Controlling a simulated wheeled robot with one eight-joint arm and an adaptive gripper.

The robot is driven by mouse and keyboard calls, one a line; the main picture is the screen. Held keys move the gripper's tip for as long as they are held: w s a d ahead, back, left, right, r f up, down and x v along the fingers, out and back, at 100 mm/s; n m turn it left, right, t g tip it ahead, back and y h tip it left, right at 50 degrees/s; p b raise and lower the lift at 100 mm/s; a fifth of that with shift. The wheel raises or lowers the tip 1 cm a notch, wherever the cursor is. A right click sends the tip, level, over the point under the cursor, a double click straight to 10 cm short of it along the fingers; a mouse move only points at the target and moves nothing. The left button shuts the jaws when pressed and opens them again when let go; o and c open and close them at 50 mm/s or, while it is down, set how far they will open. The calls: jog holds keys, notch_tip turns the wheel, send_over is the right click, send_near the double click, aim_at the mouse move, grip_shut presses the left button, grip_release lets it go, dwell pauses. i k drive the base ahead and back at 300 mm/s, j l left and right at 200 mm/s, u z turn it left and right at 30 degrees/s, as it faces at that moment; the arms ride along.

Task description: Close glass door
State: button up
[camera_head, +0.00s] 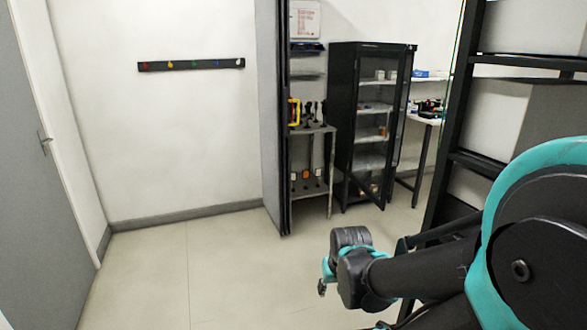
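A black-framed panel (436,190) with crossbars stands at the right, close to my arm. A thin greenish edge beside it looks like glass. Beyond it, a tall dark cabinet (345,85) with shelves shows its contents through a clear front, and a slanted dark frame edge at its bottom looks like a door standing ajar. I cannot tell which of these is the task's glass door. My gripper (322,288) is at the end of my arm, above the floor, left of the black frame and apart from both. Its fingers are mostly hidden, so open or shut does not show.
A grey partition (268,120) with a dark edge stands left of the cabinet. A small shelf rack (313,130) stands between them, and a white table (424,121) is behind. A grey door (35,170) is far left. The floor (170,270) is clear at left and centre.

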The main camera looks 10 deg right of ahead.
aim_at(401, 55)
jog(key=i+j+z, duration=0.15)
jog(key=i+z, duration=0.2)
jog(key=i, duration=0.25)
jog(key=i+j+z, duration=0.35)
jog(key=i, duration=0.2)
jog(key=i+j+z, duration=0.35)
jog(key=i+j, duration=0.1)
jog(key=i, duration=0.1)
